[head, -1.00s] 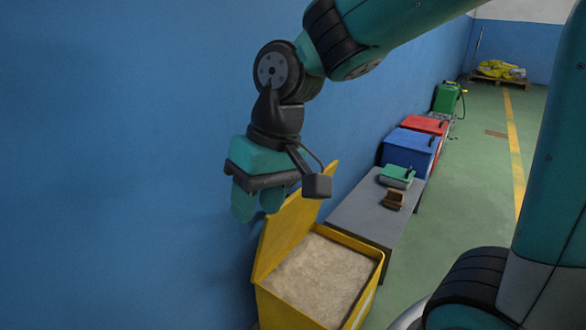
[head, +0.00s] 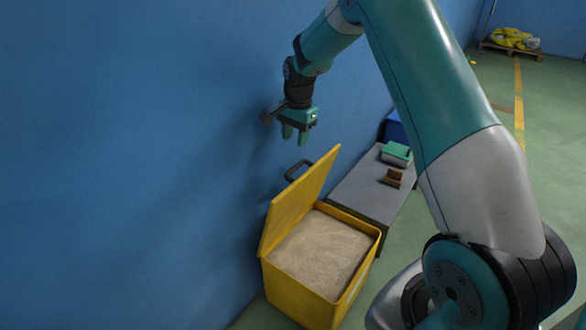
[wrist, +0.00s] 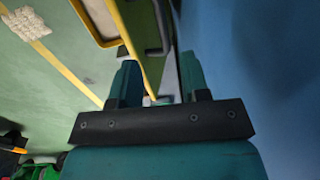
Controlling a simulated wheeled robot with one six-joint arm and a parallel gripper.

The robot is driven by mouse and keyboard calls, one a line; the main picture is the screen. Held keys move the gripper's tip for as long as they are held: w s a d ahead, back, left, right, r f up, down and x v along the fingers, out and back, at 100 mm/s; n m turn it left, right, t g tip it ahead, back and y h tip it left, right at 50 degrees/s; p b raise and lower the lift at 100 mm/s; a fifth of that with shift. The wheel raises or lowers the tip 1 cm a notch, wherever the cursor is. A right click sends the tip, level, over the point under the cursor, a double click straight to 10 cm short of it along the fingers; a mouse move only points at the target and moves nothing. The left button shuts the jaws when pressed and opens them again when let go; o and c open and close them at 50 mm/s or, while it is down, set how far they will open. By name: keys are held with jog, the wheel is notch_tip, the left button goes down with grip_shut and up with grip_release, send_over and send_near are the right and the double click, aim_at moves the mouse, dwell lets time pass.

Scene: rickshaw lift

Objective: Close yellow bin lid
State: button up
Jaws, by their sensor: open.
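The yellow bin (head: 305,303) stands against the blue wall with its top open and pale sand (head: 322,250) inside. Its yellow lid (head: 297,203) is raised and tilted up on the wall side, with a dark handle (head: 298,170) on its wall-facing side. My gripper (head: 295,138) is open and empty, fingers pointing down, above the lid near the wall and apart from it. In the wrist view my gripper's fingers (wrist: 160,77) are spread. The lid shows there as a thin yellow edge (wrist: 133,45) beyond them, with the dark handle (wrist: 162,30) beside it.
A grey low table (head: 365,190) beside the bin bears a green-and-white box (head: 396,153) and a brown object (head: 393,177). A blue box (head: 395,127) is partly hidden by my arm. The wall (head: 130,150) is close behind the lid. Green floor (head: 550,110) is open at right.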

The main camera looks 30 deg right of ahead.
aim_at(293, 168)
jog(key=f, duration=0.3)
jog(key=f+b, duration=0.1)
jog(key=f, duration=0.3)
jog(key=f+b, duration=0.1)
jog(key=f, duration=0.2)
jog(key=shift+w+a+f, duration=0.15)
jog(key=shift+w+f, duration=0.05)
jog(key=shift+w, duration=0.2)
grip_shut()
